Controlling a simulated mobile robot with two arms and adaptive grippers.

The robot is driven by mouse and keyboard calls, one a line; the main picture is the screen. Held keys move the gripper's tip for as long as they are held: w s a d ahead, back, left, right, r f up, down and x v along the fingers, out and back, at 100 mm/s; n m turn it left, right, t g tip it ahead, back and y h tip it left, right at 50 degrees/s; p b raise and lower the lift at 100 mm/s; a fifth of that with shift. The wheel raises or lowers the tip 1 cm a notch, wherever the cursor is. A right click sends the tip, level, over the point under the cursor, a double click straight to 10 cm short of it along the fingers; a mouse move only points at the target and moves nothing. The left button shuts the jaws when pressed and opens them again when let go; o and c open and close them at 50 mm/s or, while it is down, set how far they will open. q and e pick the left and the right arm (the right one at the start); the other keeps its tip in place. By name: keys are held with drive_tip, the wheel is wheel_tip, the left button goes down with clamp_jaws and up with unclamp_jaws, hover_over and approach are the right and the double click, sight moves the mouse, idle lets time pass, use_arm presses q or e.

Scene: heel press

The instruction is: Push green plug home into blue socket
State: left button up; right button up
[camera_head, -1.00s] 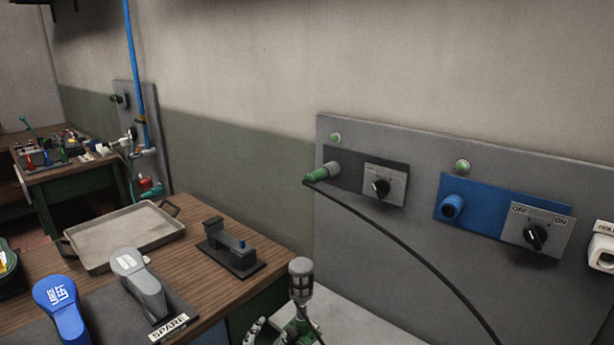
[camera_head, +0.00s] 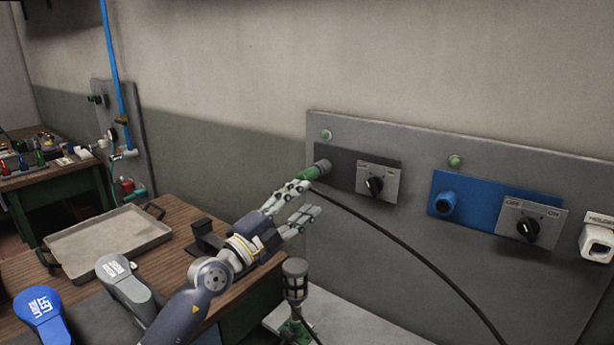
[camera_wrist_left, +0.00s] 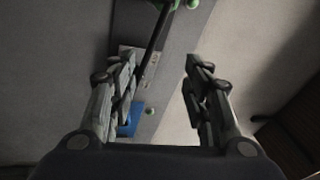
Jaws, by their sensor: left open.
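The green plug (camera_head: 310,174) sits at the grey socket (camera_head: 322,165) on the dark plate at the panel's left, with a black cable hanging from it. In the left wrist view a bit of green (camera_wrist_left: 165,3) shows at the top edge, with a dark cable below it. The blue socket (camera_head: 446,203) is on the blue plate (camera_head: 478,200) further right and is empty. My left gripper (camera_head: 301,200) is open, its fingertips just below and left of the plug. I cannot tell if a finger touches it. In the left wrist view nothing is between the fingers (camera_wrist_left: 160,85) except background and cable.
Black rotary switches (camera_head: 374,186) and (camera_head: 528,229) are beside the two sockets. A white holder (camera_head: 597,243) is at the panel's right. The cable (camera_head: 420,255) hangs across the panel. A microphone-like device (camera_head: 295,280) stands below. A tray (camera_head: 110,240) lies on the wooden table.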

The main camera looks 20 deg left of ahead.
sight(308, 175)
use_arm(q)
drive_tip(key=w+a+m+g+y, duration=0.1)
drive_tip(key=w+a+y, duration=0.2)
drive_tip(key=w+a, duration=0.1)
drive_tip(key=shift+a+r+g, duration=0.3)
drive_tip(key=shift+a+g, duration=0.1)
drive_tip(key=shift+a, duration=0.15)
drive_tip(key=shift+w, duration=0.15)
drive_tip(key=shift+b+x, duration=0.5)
drive_tip(key=shift+x, duration=4)
drive_tip(key=shift+a+f, duration=0.1)
drive_tip(key=shift+p, duration=0.45)
